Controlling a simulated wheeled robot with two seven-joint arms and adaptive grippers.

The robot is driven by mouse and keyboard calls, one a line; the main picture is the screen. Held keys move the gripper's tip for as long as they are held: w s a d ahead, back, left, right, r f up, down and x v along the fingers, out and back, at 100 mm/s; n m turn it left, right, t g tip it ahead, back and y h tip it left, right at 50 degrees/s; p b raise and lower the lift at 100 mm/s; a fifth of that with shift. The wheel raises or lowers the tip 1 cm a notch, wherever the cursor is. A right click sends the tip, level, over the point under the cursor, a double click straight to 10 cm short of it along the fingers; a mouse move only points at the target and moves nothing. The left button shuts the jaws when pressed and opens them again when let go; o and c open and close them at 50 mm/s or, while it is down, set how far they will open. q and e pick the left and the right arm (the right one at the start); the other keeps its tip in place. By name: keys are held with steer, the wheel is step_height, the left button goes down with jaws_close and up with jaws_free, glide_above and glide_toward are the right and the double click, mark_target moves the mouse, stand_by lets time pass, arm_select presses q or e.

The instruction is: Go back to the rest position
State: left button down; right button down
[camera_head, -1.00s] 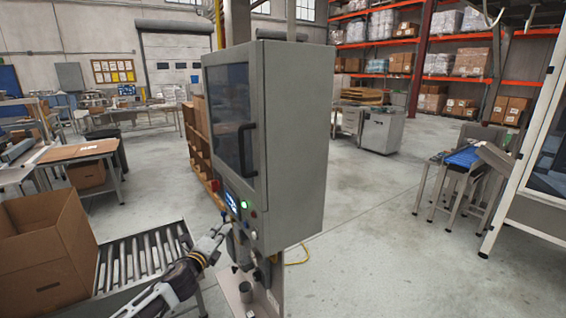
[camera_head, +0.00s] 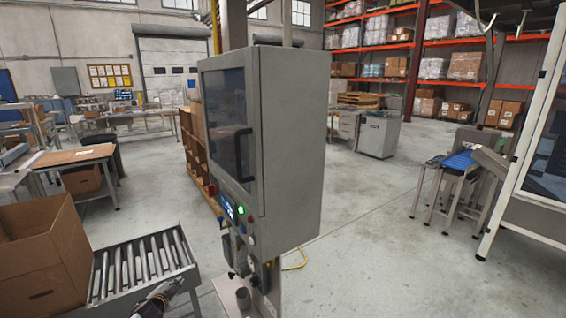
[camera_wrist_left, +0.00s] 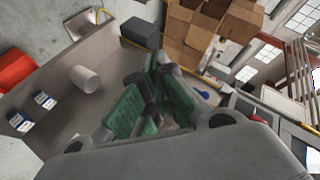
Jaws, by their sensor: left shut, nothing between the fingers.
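My left gripper (camera_head: 180,286) is low in the head view, at the bottom edge over the roller conveyor. It is apart from the grey machine cabinet (camera_head: 290,150) and to the left of it. In the left wrist view its green-padded fingers (camera_wrist_left: 156,72) are closed together with nothing between them. Most of the left arm is below the picture edge. My right gripper is in neither view.
The cabinet's control panel has a lit green button (camera_head: 240,210) and a small screen (camera_head: 228,206). An open cardboard box (camera_head: 45,255) sits at left by the roller conveyor (camera_head: 140,262). Open floor (camera_head: 370,245) lies to the right.

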arm_select(q)
steer(key=s+a+f+n+g, duration=0.1)
steer(key=s+f+n+g, duration=0.1)
steer(key=s+f, duration=0.5)
steer(key=s+a+f+n+g, duration=0.1)
steer(key=s+a+f+n, duration=0.15)
steer(key=f, duration=0.75)
steer(key=s+d+f+n+g, duration=0.1)
steer(key=s+d+f+g, duration=0.25)
steer(key=s+f, duration=1.35)
steer(key=s+d+f+g, duration=0.1)
steer(key=s+d+f, duration=0.2)
steer(key=s, duration=1)
steer(key=s+d+f+n+g, duration=0.1)
steer(key=s+d+f, duration=0.3)
steer(key=s, duration=0.9)
steer(key=s+d+f+n+g+h, duration=0.1)
steer(key=s+d+f+g, duration=0.2)
steer(key=s+d, duration=0.6)
steer(key=s+f, duration=0.1)
steer(key=s, duration=0.3)
steer(key=shift+s+f, duration=0.25)
steer(key=shift+s, duration=0.1)
steer(key=shift+g, duration=0.25)
